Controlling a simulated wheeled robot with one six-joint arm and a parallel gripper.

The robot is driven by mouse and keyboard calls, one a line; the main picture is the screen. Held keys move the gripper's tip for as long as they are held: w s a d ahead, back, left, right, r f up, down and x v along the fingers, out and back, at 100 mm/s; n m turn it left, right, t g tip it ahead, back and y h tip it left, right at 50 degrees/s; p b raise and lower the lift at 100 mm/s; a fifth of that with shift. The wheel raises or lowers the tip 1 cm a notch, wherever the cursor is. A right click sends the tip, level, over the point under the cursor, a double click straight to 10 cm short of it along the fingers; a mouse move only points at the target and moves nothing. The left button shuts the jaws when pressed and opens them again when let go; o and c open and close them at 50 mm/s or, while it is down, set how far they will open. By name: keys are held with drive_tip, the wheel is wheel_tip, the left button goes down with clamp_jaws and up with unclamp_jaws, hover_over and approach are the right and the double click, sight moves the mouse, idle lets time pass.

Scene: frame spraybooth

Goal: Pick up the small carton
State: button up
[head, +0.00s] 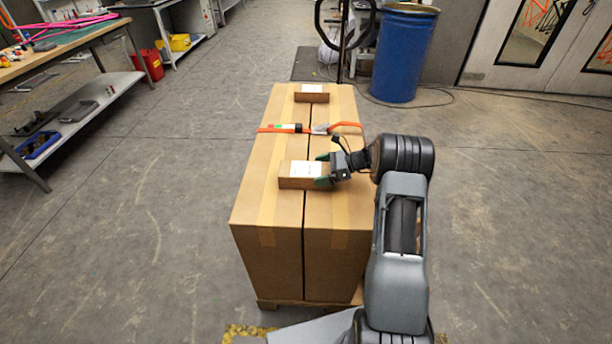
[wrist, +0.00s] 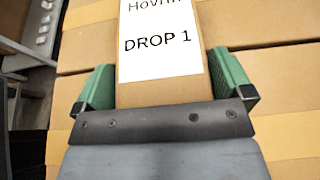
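A small brown carton (head: 304,183) with a white label lies on top of a stack of large boxes. In the wrist view the label on this carton (wrist: 135,94) reads "DROP 1", with a partly cut-off name above. My gripper (head: 323,170) is at the carton's right end, with one green finger on its far side and one on its near side. In the wrist view my gripper (wrist: 166,82) straddles the carton with no clear gap on either side. I cannot tell whether the fingers press on it. The carton appears to rest on the stack.
A second labelled small carton (head: 311,97) sits at the stack's far end. An orange strap (head: 345,125) crosses the large boxes (head: 268,255) between the two cartons. A blue barrel (head: 403,55) and a black stand are behind. A workbench (head: 70,50) is left. The floor on both sides is open.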

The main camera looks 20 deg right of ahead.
drive_tip(key=c, duration=0.7)
drive_tip(key=shift+c, duration=0.6)
drive_tip(key=shift+r, duration=0.15)
